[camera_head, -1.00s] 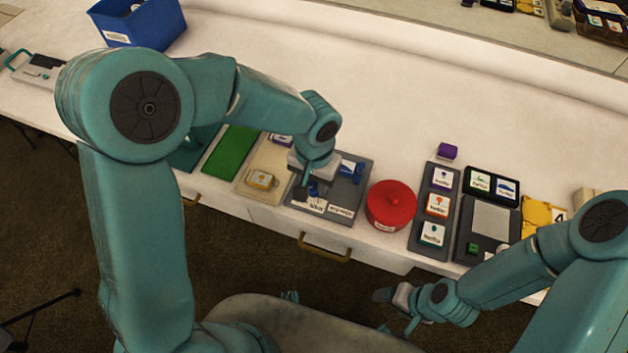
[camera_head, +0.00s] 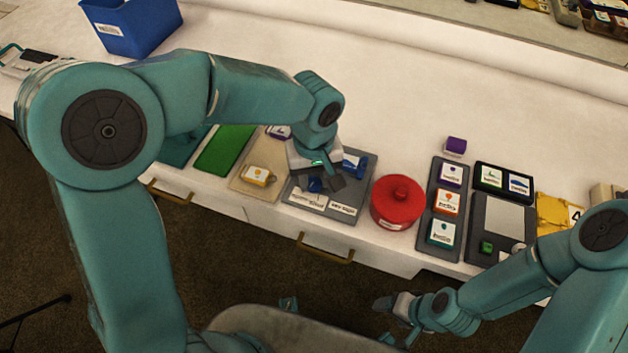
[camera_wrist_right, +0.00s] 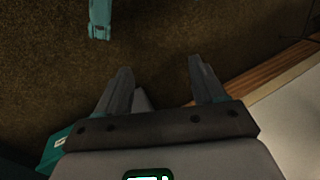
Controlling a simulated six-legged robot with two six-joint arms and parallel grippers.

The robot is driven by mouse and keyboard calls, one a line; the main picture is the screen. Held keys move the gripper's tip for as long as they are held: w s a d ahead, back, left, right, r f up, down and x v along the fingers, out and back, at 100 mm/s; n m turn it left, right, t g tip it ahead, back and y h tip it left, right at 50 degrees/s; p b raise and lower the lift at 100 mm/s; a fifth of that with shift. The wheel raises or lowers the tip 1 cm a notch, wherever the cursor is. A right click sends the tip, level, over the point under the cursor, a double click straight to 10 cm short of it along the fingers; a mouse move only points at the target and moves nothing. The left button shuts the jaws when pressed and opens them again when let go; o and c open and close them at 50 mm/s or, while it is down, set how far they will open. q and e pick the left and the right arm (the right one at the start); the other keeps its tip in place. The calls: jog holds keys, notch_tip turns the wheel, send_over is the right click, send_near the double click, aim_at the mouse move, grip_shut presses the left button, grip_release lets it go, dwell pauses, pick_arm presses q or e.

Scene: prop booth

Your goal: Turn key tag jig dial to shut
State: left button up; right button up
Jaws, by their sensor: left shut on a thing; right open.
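The key tag jig is a grey board (camera_head: 352,208) near the table's front edge, with white labels along its front. A blue dial (camera_head: 315,185) sits on it, partly hidden by my left gripper (camera_head: 325,184). The left gripper points down over the board and is shut on the dial; the exact contact is hard to see. A second blue part (camera_head: 359,166) stands at the board's back right. My right gripper (camera_head: 388,306) is open and empty, away from the table's front edge; its spread fingers show in the right wrist view (camera_wrist_right: 160,78).
A red lidded pot (camera_head: 397,204) stands right of the jig. A beige tray (camera_head: 246,186) with a yellow tag lies left of it, then a green mat (camera_head: 225,150). A grey tag board (camera_head: 434,254) is farther right. The table behind is clear, with a blue bin (camera_head: 135,28) back left.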

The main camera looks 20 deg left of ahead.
aim_at(314, 182)
pick_arm(q)
jog(key=n+b, duration=0.1)
jog(key=n, duration=0.1)
jog(key=shift+n, duration=0.4)
jog(key=n+b, duration=0.1)
jog(key=n, duration=0.2)
jog(key=shift+n+b, duration=0.3)
jog(key=shift+b, duration=0.1)
jog(key=n+b, duration=0.1)
jog(key=n, duration=0.2)
jog(key=shift+r+n+b, duration=0.15)
jog(key=shift+n+b, duration=0.15)
jog(key=shift+n, duration=1.2)
jog(key=o, duration=1)
jog(key=shift+o, duration=0.2)
notch_tip(314, 182, up, 16)
jog(key=p, duration=0.3)
jog(key=shift+r+p, duration=0.15)
jog(key=shift+p, duration=0.25)
